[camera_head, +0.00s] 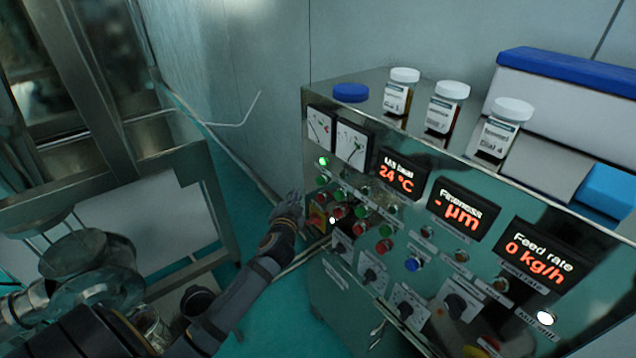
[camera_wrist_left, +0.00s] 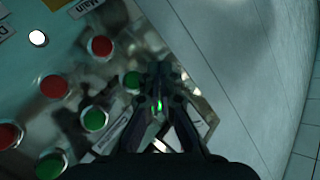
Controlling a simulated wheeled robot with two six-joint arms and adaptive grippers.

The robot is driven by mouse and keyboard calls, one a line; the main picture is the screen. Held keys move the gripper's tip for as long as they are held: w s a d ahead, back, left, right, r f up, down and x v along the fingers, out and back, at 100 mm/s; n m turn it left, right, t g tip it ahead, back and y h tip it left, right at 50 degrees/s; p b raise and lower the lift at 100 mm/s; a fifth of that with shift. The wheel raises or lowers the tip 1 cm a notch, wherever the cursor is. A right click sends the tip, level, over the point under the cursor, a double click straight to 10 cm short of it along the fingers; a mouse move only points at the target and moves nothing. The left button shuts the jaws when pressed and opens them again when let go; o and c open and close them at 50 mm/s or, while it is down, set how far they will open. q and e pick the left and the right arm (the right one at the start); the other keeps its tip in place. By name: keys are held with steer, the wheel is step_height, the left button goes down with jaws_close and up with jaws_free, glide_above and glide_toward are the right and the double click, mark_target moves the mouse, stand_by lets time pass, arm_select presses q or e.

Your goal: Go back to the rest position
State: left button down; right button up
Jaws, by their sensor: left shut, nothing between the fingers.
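My left gripper (camera_head: 291,207) is at the left edge of the control panel (camera_head: 335,275), in front of its red and green buttons. It is shut, and I see nothing held in it. In the left wrist view the closed fingers (camera_wrist_left: 160,88) point at the panel's edge, close to a green button (camera_wrist_left: 132,79). A small green glow shows between the fingers. Whether the fingertips touch the panel I cannot tell. My right gripper is not in view.
Displays read 24 °C (camera_head: 397,177), - µm (camera_head: 463,213) and 0 kg/h (camera_head: 538,257). Several white-capped jars, such as this one (camera_head: 398,92), and a blue lid (camera_head: 350,92) sit on the cabinet top. A metal frame (camera_head: 150,165) stands at left. Green floor (camera_head: 240,185) lies between.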

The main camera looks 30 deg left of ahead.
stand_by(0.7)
arm_select(q)
steer(key=s+f+g+h, duration=0.1)
steer(key=s+f+g, duration=0.35)
steer(key=f, duration=1.25)
steer(key=s+f+g+h, duration=0.2)
steer(key=s+f, duration=0.5)
steer(key=f, duration=0.9)
steer(key=s+d+f+n+g+h, duration=0.1)
steer(key=s+d+f+g, duration=0.1)
steer(key=s+f, duration=0.6)
steer(key=s+d+f+g, duration=0.2)
steer(key=s+f, duration=0.5)
steer(key=s, duration=0.1)
steer(key=s+d+f+g, duration=0.1)
steer(key=s+d+f, duration=0.1)
steer(key=s, duration=0.8)
steer(key=s+d+f+n+g+h, duration=0.1)
steer(key=s+f, duration=0.4)
steer(key=s, duration=0.5)
steer(key=shift+d+f+g+h, duration=0.3)
steer(key=shift+d+g, duration=0.35)
steer(key=shift+d, duration=0.35)
